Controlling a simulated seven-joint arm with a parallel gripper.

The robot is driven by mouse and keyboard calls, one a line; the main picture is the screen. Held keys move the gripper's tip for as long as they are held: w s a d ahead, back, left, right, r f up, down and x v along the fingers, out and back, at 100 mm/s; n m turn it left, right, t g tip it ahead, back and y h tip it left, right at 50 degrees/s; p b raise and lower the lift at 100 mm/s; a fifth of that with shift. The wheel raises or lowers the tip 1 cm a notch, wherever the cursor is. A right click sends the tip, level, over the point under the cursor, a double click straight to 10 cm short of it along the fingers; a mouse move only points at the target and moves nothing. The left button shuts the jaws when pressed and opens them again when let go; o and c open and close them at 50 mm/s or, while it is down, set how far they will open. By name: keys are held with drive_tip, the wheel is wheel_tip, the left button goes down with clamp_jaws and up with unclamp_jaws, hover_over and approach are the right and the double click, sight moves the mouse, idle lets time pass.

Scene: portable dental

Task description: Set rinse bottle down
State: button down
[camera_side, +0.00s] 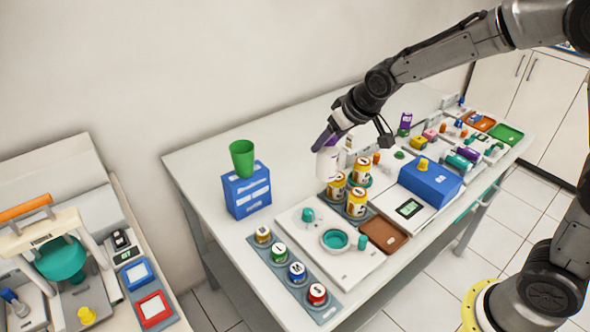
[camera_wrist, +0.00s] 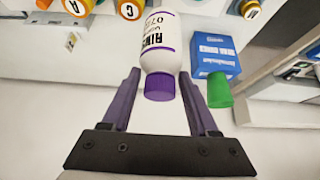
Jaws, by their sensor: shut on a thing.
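The rinse bottle (camera_side: 327,163) is white with a purple cap and a purple band, and its printed label faces the wrist camera. It also shows in the wrist view (camera_wrist: 160,45). My gripper (camera_side: 325,140) has its purple fingers on either side of the bottle's cap end, and it is shut on the bottle there. In the wrist view my gripper (camera_wrist: 160,80) has the cap between its fingertips. The bottle is about upright over the back part of the table, behind the yellow-lidded jars. I cannot tell whether its base touches the surface.
A blue box (camera_side: 247,190) with a green cup (camera_side: 242,158) on top stands to the left. Orange-and-white jars (camera_side: 357,202) stand close in front of the bottle. A blue block (camera_side: 430,180) is at right. Bare table (camera_side: 215,160) lies at the back left.

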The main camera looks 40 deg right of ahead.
drive_tip(key=w+r+x, duration=0.1)
drive_tip(key=w+x, duration=0.1)
drive_tip(key=x, duration=1.4)
drive_tip(key=shift+w+a+r, duration=0.2)
drive_tip(key=shift+w+r, duration=0.1)
drive_tip(key=shift+r, duration=0.05)
drive_tip(key=shift+f, duration=0.1)
drive_tip(key=shift+c, duration=0.8)
unclamp_jaws()
drive_tip(key=v, duration=1.2)
